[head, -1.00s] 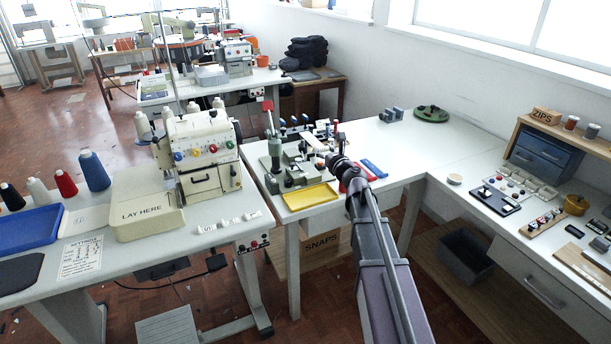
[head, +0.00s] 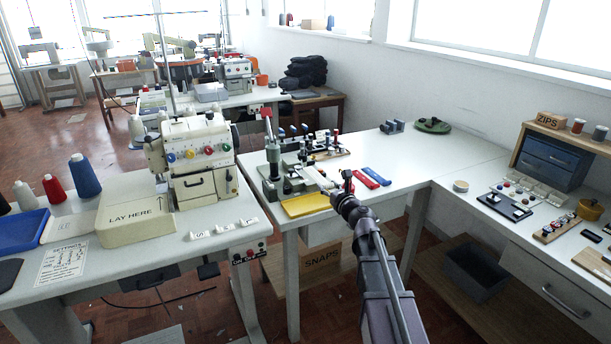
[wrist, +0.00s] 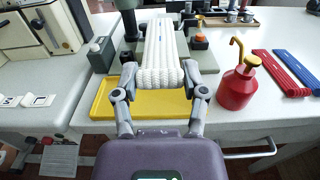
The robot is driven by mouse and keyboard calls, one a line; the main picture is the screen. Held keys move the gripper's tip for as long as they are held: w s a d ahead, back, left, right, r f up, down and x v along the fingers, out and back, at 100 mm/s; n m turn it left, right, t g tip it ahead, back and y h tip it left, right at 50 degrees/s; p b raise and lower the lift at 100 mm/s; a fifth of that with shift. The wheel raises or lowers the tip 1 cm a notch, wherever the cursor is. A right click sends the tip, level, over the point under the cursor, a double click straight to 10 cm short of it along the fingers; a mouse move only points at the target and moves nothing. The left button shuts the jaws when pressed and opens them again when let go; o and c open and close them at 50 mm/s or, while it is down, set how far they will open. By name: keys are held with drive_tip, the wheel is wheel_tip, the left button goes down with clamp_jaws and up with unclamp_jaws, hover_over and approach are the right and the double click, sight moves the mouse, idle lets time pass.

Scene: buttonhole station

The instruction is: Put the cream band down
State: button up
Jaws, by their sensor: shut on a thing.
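The cream band (wrist: 160,55) is a ribbed, folded strip with a small blue mark on top. My gripper (wrist: 159,78) is shut on its near end in the wrist view, one finger on each side. The band points away from me, over the yellow tray (wrist: 112,108) and the green-grey press (wrist: 125,45) area. Whether its far end touches anything, I cannot tell. In the head view the band (head: 317,180) is a small pale piece just beyond my gripper (head: 334,193), partly hidden by it. The tray (head: 306,206) lies at the table's front edge.
A red oil can (wrist: 237,88) with a brass spout stands right of my gripper. Red bands (wrist: 278,72) and blue bands (wrist: 297,68) lie further right.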

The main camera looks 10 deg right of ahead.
drive_tip(key=shift+w, duration=0.15)
drive_tip(key=b, duration=0.2)
hover_over(311, 180)
drive_tip(key=shift+f, duration=0.75)
drive_tip(key=shift+f+b, duration=1.55)
drive_tip(key=shift+f, duration=0.2)
drive_tip(key=shift+f+b, duration=0.6)
drive_tip(key=o, duration=0.8)
drive_tip(key=shift+o, duration=0.2)
drive_tip(key=shift+r, duration=0.1)
